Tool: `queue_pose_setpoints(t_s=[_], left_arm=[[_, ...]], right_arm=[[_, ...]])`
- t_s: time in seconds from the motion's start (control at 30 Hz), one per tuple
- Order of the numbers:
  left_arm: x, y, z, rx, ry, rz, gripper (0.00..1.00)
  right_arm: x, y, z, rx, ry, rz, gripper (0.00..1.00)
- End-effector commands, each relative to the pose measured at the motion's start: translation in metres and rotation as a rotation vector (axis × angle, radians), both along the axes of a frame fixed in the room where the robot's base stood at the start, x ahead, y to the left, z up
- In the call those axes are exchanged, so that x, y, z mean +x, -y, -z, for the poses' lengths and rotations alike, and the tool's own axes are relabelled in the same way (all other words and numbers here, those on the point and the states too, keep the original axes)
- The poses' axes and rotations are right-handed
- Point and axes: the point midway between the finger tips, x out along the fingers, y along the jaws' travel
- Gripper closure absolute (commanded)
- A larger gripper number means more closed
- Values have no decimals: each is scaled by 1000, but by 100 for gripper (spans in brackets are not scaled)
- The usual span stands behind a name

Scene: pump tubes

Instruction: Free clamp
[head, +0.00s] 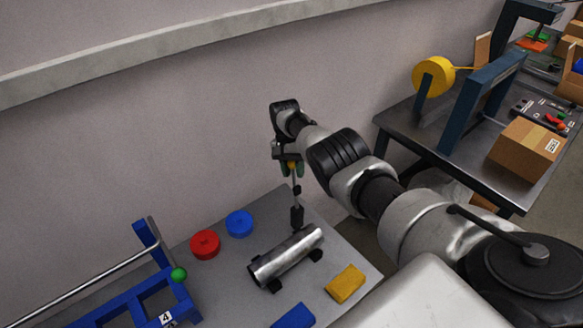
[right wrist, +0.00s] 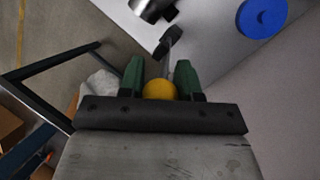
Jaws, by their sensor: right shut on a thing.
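My right gripper (head: 290,166) is shut on a yellow knob (right wrist: 159,89), between its green fingers in the right wrist view. A thin dark rod runs from the knob down to a black clamp-like block (head: 297,216). The block also shows in the right wrist view (right wrist: 168,40), ahead of the fingers. It is close to the far side of a shiny metal tube (head: 286,256) on black supports. I cannot tell whether the block touches the tube or the table. My left gripper is not in view.
On the grey table (head: 228,270) are a red disc (head: 205,245), a blue disc (head: 239,223), a yellow block (head: 345,284) and a blue block (head: 293,316). A blue frame (head: 128,302) with a green ball (head: 179,274) stands left. A second table with a cardboard box (head: 527,149) is right.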

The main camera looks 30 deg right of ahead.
Motion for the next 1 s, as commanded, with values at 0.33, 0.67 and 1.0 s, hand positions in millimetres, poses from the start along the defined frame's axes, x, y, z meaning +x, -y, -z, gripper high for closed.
queue_pose_setpoints(t_s=[0.33,0.67,1.0], left_arm=[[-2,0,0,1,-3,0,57],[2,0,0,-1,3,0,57],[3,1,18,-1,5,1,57]], right_arm=[[1,-1,0,4,3,-1,56],[1,-1,0,3,2,0,41],[17,3,-33,3,8,1,41]])
